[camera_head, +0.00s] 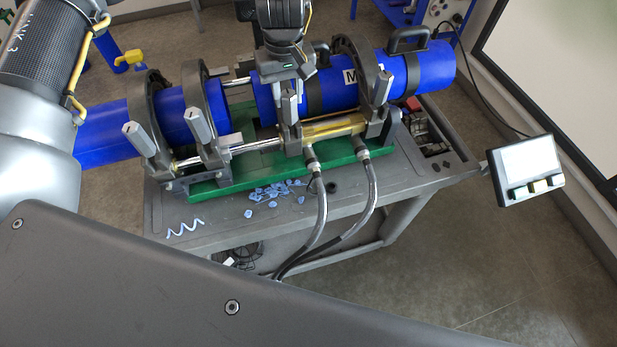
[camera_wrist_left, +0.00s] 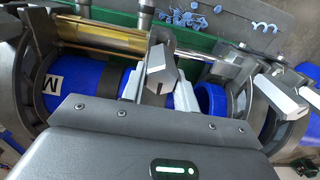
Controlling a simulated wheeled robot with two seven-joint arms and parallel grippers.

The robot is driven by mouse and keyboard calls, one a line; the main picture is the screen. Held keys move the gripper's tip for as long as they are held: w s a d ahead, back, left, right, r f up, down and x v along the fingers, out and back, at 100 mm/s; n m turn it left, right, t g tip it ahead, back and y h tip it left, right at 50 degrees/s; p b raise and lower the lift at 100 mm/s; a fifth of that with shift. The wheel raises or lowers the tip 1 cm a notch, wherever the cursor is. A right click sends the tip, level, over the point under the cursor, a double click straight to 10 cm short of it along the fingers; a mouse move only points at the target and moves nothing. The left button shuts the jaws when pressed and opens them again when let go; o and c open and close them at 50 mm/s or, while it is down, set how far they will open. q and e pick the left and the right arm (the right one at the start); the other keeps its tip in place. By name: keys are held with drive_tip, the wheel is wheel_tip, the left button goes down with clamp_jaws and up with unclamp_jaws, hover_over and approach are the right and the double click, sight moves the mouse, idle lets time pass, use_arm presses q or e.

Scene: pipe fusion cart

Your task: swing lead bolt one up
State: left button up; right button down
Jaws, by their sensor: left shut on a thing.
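Several grey bolts with long block-shaped nuts stand along the near side of the ring clamps on the pipe machine. My left gripper (camera_head: 290,84) reaches down from the top of the head view over the third bolt from the left (camera_head: 290,108). In the left wrist view, its pale fingers (camera_wrist_left: 160,98) are shut around this bolt (camera_wrist_left: 159,72). Its lower end stays at the clamp. I cannot tell which bolt is lead bolt one. Another bolt (camera_wrist_left: 281,96) stands free to the right in that view. My right gripper is not in view.
A blue pipe (camera_head: 100,137) on the left and a blue pipe marked M (camera_head: 430,66) on the right lie in the clamps. Blue shavings (camera_head: 272,191) and hoses (camera_head: 322,215) lie in front on the cart. A control panel (camera_head: 526,164) stands at right.

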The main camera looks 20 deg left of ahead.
use_arm(q)
drive_tip(key=shift+w+a, duration=0.35)
drive_tip(key=shift+w, duration=0.15)
drive_tip(key=shift+w+a, duration=0.1)
drive_tip(key=shift+w, duration=0.1)
drive_tip(key=shift+p, duration=0.3)
drive_tip(key=shift+w+a, duration=0.15)
drive_tip(key=shift+w, duration=0.05)
